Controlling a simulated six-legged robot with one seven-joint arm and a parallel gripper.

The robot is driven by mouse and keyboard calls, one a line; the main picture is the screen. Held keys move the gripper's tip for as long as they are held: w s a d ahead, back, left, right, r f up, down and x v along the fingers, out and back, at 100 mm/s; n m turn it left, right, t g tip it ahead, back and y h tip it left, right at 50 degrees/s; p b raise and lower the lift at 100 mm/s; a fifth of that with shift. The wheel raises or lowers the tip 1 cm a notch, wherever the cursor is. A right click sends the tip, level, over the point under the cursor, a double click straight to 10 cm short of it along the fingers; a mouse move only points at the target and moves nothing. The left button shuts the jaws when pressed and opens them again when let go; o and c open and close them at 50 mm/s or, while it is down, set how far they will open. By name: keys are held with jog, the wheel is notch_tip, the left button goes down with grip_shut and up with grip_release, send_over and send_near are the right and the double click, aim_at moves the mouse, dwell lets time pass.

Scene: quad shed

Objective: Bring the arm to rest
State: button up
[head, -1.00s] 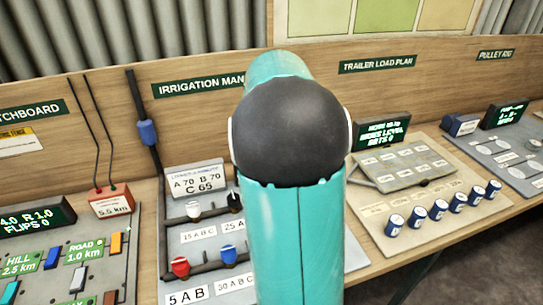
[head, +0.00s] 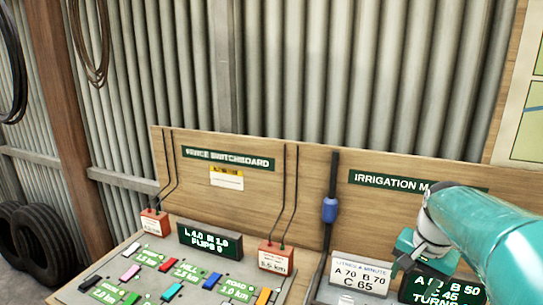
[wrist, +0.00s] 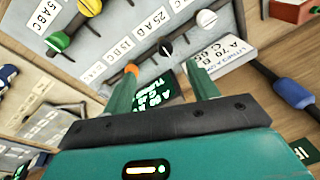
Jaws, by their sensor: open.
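My teal arm (head: 495,240) comes in from the right edge of the head view and reaches over the irrigation board. In the wrist view the two teal fingers of my gripper (wrist: 163,74) stand apart with nothing between them. They point toward the irrigation panel (wrist: 100,45). I cannot tell how far the fingertips are from the panel.
A card reading A 70 B 70 C 65 (head: 358,276) stands left of my arm. A blue fitting (head: 330,210) sits on a dark upright pipe. The switchboard (head: 100,277) with coloured blocks and two red boxes fills the lower left. Tyres (head: 30,250) stand against the corrugated wall.

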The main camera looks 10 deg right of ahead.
jog(key=s+a+n+t, duration=0.1)
jog(key=s+a+n, duration=0.4)
jog(key=a, duration=0.5)
jog(key=s+a+n+t, duration=0.2)
jog(key=s+a+n, duration=0.3)
jog(key=a, duration=0.5)
jog(key=shift+s+f+t, duration=0.15)
jog(key=shift+s+t, duration=0.15)
